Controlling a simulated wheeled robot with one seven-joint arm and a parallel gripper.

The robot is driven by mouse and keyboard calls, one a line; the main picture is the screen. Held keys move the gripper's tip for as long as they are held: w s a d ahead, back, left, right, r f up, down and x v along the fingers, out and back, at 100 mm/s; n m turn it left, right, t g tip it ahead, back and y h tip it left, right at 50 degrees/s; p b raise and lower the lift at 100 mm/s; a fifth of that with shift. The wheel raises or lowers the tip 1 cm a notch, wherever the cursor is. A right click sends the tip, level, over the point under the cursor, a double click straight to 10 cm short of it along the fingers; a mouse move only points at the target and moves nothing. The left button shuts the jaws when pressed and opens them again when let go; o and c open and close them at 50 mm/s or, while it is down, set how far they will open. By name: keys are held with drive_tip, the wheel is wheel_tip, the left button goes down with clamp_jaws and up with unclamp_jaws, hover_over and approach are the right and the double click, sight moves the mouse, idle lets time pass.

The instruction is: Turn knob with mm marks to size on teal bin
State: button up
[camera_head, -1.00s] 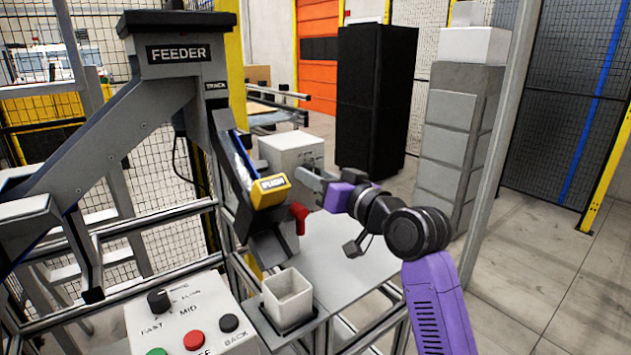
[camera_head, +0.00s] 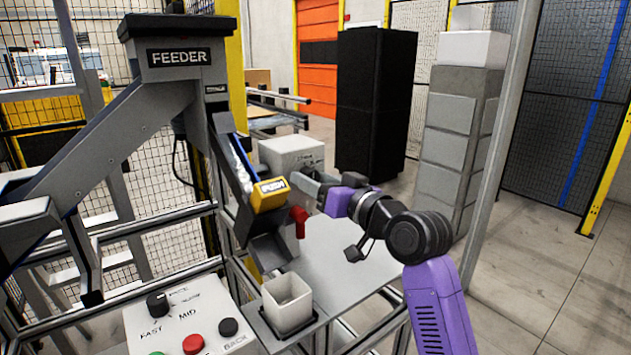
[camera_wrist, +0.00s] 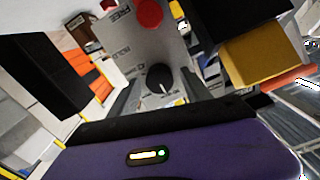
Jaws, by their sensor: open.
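My gripper (camera_head: 303,184) is open beside the upper part of the pale box (camera_head: 290,152), just right of the yellow PUSH block. In the wrist view, a black knob (camera_wrist: 160,78) with a pale pointer line sits on a grey panel. It shows in the gap between my two fingers (camera_wrist: 161,98), with no clear sign of contact. Its printed marks are too small to read, so I cannot tell if they are mm. No teal bin is visible in either view.
The yellow block (camera_head: 270,193) and a red handle (camera_head: 299,219) are close to my gripper. A pale cup (camera_head: 287,300) stands below on the bench. A control box with a FAST/MID knob (camera_head: 158,304) is at front left.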

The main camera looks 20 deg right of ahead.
drive_tip(key=v, duration=0.7)
drive_tip(key=shift+s, duration=0.25)
drive_tip(key=shift+d, duration=0.1)
